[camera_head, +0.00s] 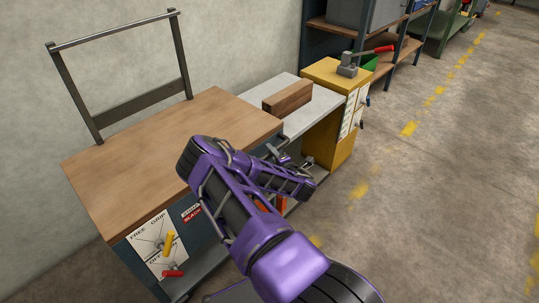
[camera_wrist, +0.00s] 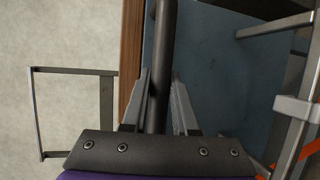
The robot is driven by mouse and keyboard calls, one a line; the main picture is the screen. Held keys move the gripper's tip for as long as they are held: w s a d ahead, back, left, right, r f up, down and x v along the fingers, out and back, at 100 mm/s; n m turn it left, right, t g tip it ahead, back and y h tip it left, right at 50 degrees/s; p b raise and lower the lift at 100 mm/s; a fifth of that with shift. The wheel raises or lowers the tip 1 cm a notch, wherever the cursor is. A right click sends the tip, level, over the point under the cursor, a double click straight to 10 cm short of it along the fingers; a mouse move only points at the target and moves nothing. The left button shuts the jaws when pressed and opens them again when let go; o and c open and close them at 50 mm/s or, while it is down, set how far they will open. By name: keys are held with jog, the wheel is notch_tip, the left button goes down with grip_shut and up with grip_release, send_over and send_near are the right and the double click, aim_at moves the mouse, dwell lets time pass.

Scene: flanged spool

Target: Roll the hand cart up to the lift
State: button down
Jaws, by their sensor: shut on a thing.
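The hand cart looks to be the wood-topped unit (camera_head: 165,150) with a blue-grey body and an upright metal frame (camera_head: 118,27) at its back left. That frame also shows at the left of the wrist view (camera_wrist: 75,70). My gripper (camera_wrist: 163,80) is shut on a dark round bar (camera_wrist: 164,35), which runs beside the wooden edge (camera_wrist: 130,50) and a blue panel (camera_wrist: 205,60). In the head view my arm partly hides the gripper, near the cart's right end. A pale grey platform (camera_head: 325,103) adjoins that end; I cannot tell whether it is the lift.
A wooden block (camera_head: 287,98) lies on the pale platform. A yellow cabinet (camera_head: 330,78) with a red-handled lever (camera_head: 375,51) stands behind it. A sign (camera_head: 155,245) and yellow and red handles are on the cart's front. Shelving stands farther back. The concrete floor (camera_head: 450,180) at right is clear.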

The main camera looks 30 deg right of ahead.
jog(key=shift+d+r, duration=0.15)
jog(key=shift+d, duration=0.15)
jog(key=c, duration=0.7)
grip_release()
jog(key=shift+w, duration=0.1)
jog(key=shift+a, duration=0.1)
jog(key=s+r, duration=0.1)
jog(key=s, duration=0.4)
jog(key=s+r+p, duration=0.1)
jog(key=s, duration=0.5)
jog(key=s+a+r+p, duration=0.1)
jog(key=s, duration=0.5)
jog(key=shift+s, duration=0.1)
jog(key=shift+d, duration=0.1)
